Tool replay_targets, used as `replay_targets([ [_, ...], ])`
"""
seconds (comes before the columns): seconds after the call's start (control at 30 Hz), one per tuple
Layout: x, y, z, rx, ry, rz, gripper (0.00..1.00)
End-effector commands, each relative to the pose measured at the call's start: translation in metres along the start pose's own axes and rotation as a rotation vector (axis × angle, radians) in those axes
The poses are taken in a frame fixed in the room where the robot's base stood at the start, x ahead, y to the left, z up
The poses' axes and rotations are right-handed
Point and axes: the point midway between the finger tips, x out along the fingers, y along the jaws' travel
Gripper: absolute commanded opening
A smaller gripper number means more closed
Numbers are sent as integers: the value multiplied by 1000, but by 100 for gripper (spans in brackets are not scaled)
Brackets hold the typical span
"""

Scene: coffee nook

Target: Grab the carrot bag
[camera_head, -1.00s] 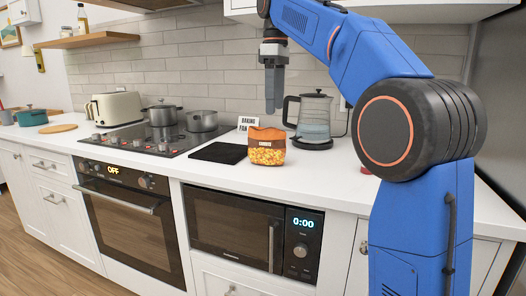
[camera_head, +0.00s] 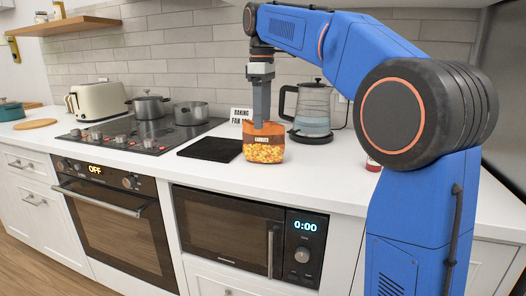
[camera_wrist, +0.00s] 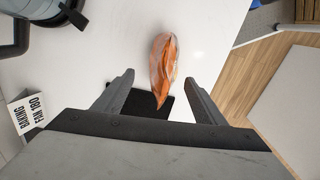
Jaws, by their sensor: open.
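The carrot bag (camera_head: 264,152), orange-brown at the top with a clear front showing orange pieces, stands upright on the white counter (camera_head: 330,170). In the wrist view the bag (camera_wrist: 164,62) is seen from above as a narrow orange shape between the lines of the two fingers. My gripper (camera_head: 261,124) points down at the bag's top, and its fingertip overlaps the upper edge in the head view. In the wrist view my gripper (camera_wrist: 160,78) is open, with a gap to the bag on each side. Contact cannot be told.
A black mat (camera_head: 208,149) lies left of the bag. A small "BAKING FAN 180" sign (camera_head: 241,114) stands behind it. A glass kettle (camera_head: 312,110) is behind right. A cooktop with pots (camera_head: 191,113) is left. A small red-rimmed item (camera_head: 373,164) sits right, near my arm.

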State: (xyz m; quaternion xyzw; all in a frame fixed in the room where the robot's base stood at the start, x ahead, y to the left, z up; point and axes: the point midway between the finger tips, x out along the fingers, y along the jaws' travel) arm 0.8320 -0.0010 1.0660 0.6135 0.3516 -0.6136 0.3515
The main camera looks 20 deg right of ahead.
Motion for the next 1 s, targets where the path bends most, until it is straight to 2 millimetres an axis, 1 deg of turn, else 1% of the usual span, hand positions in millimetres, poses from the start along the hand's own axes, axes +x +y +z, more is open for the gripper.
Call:
replay_targets([
  [0.03,9,0,0,0,-1,-2,65],
  [0.13,24,0,0,0,-1,-2,65],
  [0.23,34,0,0,0,0,0,65],
  [0.47,46,-2,1,0,0,0,65],
  [0.67,72,-9,5,0,-1,-1,65],
  [0.73,81,-8,4,0,-1,-1,65],
  [0.87,90,-8,4,0,0,0,65],
  [1.0,92,-8,4,0,0,0,65],
])
